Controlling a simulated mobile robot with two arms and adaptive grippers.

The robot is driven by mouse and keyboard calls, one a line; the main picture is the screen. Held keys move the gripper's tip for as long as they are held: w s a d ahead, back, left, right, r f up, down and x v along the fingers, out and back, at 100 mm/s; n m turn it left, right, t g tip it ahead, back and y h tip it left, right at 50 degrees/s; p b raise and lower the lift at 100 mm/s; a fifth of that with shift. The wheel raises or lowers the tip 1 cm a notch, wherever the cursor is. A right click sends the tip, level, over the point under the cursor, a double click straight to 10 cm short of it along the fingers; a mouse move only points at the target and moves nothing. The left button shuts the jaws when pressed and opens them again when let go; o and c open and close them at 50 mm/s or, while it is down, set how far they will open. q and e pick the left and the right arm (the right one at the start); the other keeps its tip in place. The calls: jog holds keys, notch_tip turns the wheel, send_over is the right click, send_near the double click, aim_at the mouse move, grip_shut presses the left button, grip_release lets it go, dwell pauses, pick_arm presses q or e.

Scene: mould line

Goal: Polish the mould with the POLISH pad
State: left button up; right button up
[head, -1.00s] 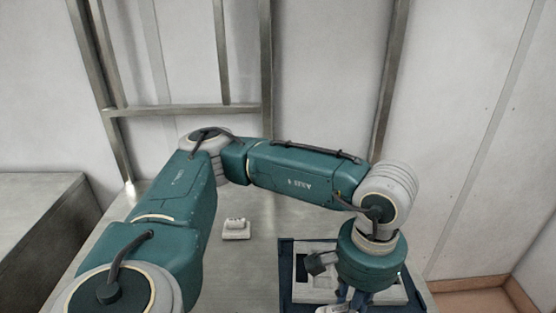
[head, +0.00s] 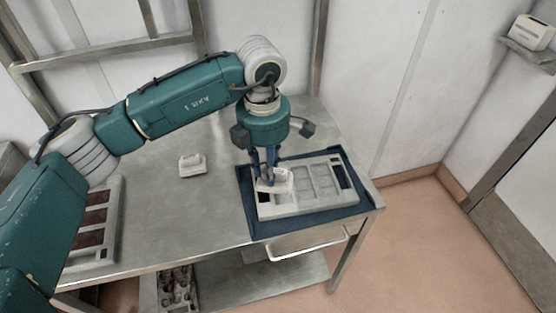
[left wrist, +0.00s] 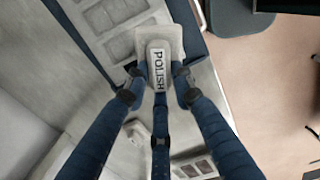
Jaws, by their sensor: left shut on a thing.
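The mould (head: 325,203) is a pale tray with rectangular cavities. It lies on a dark blue mat (head: 262,229) at the right end of the metal table. My left gripper (head: 268,180) points down over the mould's left end, shut on the white POLISH pad (head: 283,184). In the left wrist view the pad (left wrist: 158,65) shows its POLISH label between the fingers, and its wide base lies over the end of the mould (left wrist: 103,17). I cannot tell whether the pad touches the mould. My right gripper is not in view.
A second white pad (head: 192,165) sits on the table left of the mat. Another mould with brown-filled cavities (head: 95,218) lies at the table's left, partly behind my arm. A lower shelf (head: 240,285) holds a tray of brown pieces (head: 177,288). A small white box (head: 533,31) stands on a wall shelf.

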aim_at(279, 172)
pick_arm(q)
jog(key=d+n, duration=0.2)
jog(key=n, duration=0.1)
jog(key=shift+w+d, duration=0.2)
jog(key=shift+w, duration=0.15)
jog(key=shift+w+d+n, duration=0.1)
jog(key=shift+d+n, duration=0.1)
jog(key=shift+n, duration=0.2)
jog(key=shift+f, duration=1)
jog(key=shift+f+b, duration=1.15)
jog(key=shift+f, duration=1.35)
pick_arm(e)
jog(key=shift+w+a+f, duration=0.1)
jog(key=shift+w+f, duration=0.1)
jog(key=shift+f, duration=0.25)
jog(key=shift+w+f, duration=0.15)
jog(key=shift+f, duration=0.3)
pick_arm(q)
jog(key=shift+f+b, duration=0.6)
jog(key=shift+b, duration=0.05)
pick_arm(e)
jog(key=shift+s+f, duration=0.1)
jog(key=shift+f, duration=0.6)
